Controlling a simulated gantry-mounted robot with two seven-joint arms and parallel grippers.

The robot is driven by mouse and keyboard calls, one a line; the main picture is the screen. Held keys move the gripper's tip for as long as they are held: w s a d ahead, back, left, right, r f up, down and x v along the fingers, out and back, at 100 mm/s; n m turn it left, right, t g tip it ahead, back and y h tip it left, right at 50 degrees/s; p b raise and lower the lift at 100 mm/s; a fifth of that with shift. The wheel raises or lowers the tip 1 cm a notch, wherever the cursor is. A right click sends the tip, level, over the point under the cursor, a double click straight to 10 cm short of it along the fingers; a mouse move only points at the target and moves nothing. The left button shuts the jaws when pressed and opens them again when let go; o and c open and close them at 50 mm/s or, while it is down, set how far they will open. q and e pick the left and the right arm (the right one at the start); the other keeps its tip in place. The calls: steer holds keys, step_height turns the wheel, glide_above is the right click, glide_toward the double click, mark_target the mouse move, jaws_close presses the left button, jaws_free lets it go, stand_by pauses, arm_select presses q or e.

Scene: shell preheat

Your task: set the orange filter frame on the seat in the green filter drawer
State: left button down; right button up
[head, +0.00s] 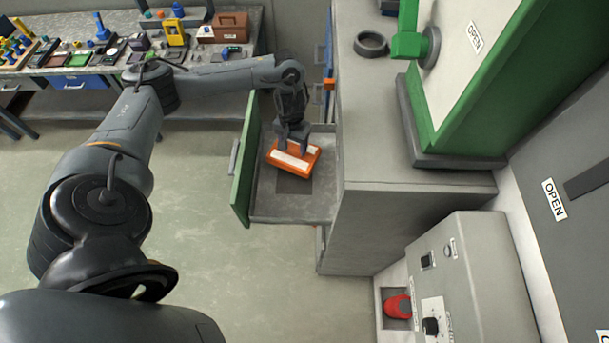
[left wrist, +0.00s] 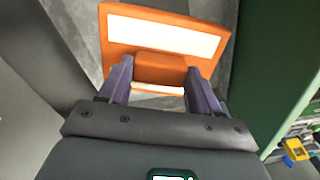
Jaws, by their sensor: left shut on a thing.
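The orange filter frame (head: 294,157) has a white panel and is held over the open green-fronted filter drawer (head: 262,205). My left gripper (head: 291,143) is shut on the frame's raised orange block. In the left wrist view the frame (left wrist: 120,32) sits tilted in front of the gripper (left wrist: 158,78), with a finger on each side of the block. A dark grey patch, the seat (head: 293,185), shows on the drawer floor just below the frame and is partly covered by it. I cannot tell whether the frame touches the drawer floor. My right gripper is not in view.
The drawer's green front (head: 246,165) stands at its left and the grey cabinet (head: 375,215) at its right. A green door (head: 480,90) hangs above the cabinet top, near a dark ring (head: 371,44). A cluttered workbench (head: 100,75) is at the back left.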

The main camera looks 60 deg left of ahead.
mark_target(293, 154)
arm_select(q)
steer(key=shift+a+f, duration=0.1)
steer(key=shift+f, duration=0.45)
step_height(293, 154, down, 5)
steer(key=b, duration=0.2)
steer(key=shift+b, duration=0.3)
steer(key=shift+f, duration=2.25)
steer(key=shift+c, duration=1)
jaws_free()
steer(key=shift+f, duration=0.15)
